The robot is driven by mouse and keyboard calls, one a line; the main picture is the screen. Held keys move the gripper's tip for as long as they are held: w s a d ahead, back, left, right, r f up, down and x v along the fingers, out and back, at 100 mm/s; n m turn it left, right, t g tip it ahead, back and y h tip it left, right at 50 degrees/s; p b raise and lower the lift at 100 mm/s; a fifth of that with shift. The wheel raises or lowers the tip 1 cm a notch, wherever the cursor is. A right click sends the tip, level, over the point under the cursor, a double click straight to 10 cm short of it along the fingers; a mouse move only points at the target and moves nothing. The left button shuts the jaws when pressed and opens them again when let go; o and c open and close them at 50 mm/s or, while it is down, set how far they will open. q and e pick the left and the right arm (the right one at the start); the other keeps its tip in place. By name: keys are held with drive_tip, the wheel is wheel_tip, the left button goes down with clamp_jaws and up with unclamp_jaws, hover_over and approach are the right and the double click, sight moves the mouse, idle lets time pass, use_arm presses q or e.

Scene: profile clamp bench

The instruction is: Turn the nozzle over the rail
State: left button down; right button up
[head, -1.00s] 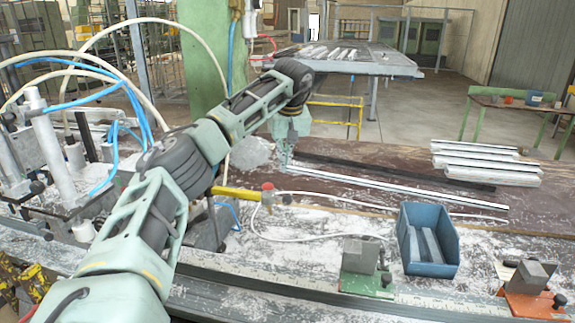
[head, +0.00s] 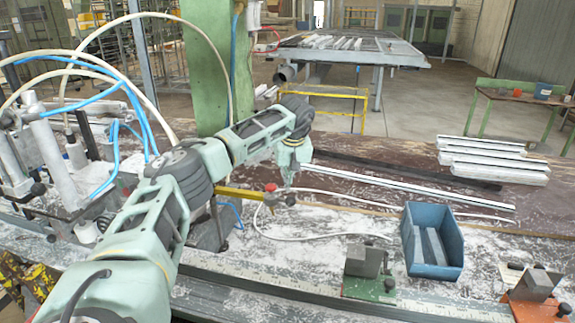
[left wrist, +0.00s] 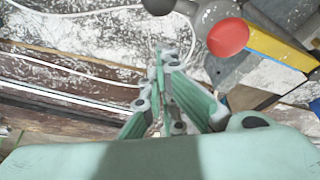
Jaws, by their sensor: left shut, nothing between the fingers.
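The nozzle is a yellow arm (head: 236,192) with a red knob (head: 270,187) and a grey end (head: 289,201). It sticks out to the right from a grey post, above the bench. In the left wrist view the red knob (left wrist: 228,38) and yellow arm (left wrist: 280,48) are at the upper right. My left gripper (head: 289,182) is just behind the grey end, pointing down. Its fingers (left wrist: 170,58) are shut and empty; I cannot tell whether they touch the nozzle. A long grey rail (head: 265,289) with a scale runs along the bench front. My right gripper is out of view.
Clamp blocks with a green base (head: 368,288) and an orange base (head: 537,313) stand at the front right. A blue bin (head: 456,262) is behind them. A long silver profile (head: 410,187) and stacked profiles (head: 495,165) lie farther back. A white hose (head: 265,228) loops across the bench.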

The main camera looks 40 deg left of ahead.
use_arm(q)
drive_tip(key=shift+s+d+f+p, duration=0.1)
drive_tip(key=shift+s+d+p, duration=0.2)
drive_tip(key=shift+s+d, duration=0.55)
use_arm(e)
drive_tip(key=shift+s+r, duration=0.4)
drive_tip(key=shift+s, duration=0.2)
use_arm(q)
drive_tip(key=shift+d, duration=0.15)
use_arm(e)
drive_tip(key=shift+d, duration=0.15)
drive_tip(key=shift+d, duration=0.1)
